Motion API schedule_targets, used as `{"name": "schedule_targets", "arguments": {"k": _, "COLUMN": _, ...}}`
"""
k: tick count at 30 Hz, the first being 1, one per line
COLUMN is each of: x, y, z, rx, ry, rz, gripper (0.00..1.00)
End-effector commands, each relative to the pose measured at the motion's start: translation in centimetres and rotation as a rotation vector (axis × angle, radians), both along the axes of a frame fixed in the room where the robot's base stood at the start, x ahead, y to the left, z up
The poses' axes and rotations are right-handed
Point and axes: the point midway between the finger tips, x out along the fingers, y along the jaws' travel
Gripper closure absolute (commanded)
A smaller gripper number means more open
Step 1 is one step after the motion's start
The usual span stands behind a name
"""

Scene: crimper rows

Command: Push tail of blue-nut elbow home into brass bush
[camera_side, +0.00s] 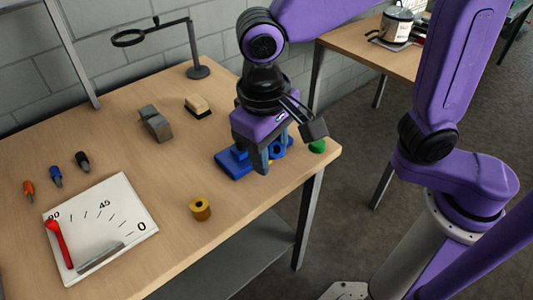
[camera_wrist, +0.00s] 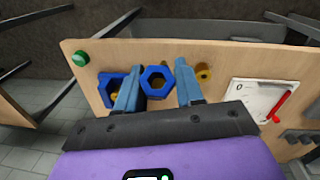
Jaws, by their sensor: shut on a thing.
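The blue-nut elbow shows in the wrist view as a blue hexagonal nut (camera_wrist: 157,93) with an open centre, between the two fingers of my gripper (camera_wrist: 156,74). My gripper is shut on it. In the side view my gripper (camera_side: 273,160) points down near the table's right end, and part of the blue nut (camera_side: 277,150) shows by the fingers. The elbow's tail is hidden. The brass bush (camera_side: 200,209) stands upright on the table, apart from the elbow, to the left and nearer the camera. In the wrist view the bush (camera_wrist: 204,70) is just beyond the right finger.
A blue holder (camera_side: 231,166) sits beside my gripper, and a green round piece (camera_side: 318,146) lies near the table's right edge. A white angle board (camera_side: 120,215) with a red pointer lies at left. Grey and tan blocks and a ring stand (camera_side: 198,71) are behind. Table around the bush is clear.

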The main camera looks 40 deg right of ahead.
Motion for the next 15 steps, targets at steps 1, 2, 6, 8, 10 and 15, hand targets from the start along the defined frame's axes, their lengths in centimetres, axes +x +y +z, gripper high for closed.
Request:
{"name": "schedule_targets", "arguments": {"k": 1, "x": 0.0, "y": 0.1, "z": 0.3, "rx": 0.002, "ry": -0.002, "rz": 0.0, "gripper": 0.97}}
{"name": "schedule_targets", "arguments": {"k": 2, "x": 0.0, "y": 0.1, "z": 0.4, "rx": 0.002, "ry": -0.002, "rz": 0.0, "gripper": 0.97}}
{"name": "schedule_targets", "arguments": {"k": 6, "x": 0.0, "y": 0.0, "z": 1.0, "rx": 0.002, "ry": -0.002, "rz": 0.0, "gripper": 0.97}}
{"name": "schedule_targets", "arguments": {"k": 8, "x": 0.0, "y": 0.0, "z": 1.3, "rx": 0.002, "ry": -0.002, "rz": 0.0, "gripper": 0.97}}
{"name": "schedule_targets", "arguments": {"k": 10, "x": 0.0, "y": 0.0, "z": 1.6, "rx": 0.002, "ry": -0.002, "rz": 0.0, "gripper": 0.97}}
{"name": "schedule_targets", "arguments": {"k": 15, "x": 0.0, "y": 0.0, "z": 2.3, "rx": 0.002, "ry": -0.001, "rz": 0.0, "gripper": 0.97}}
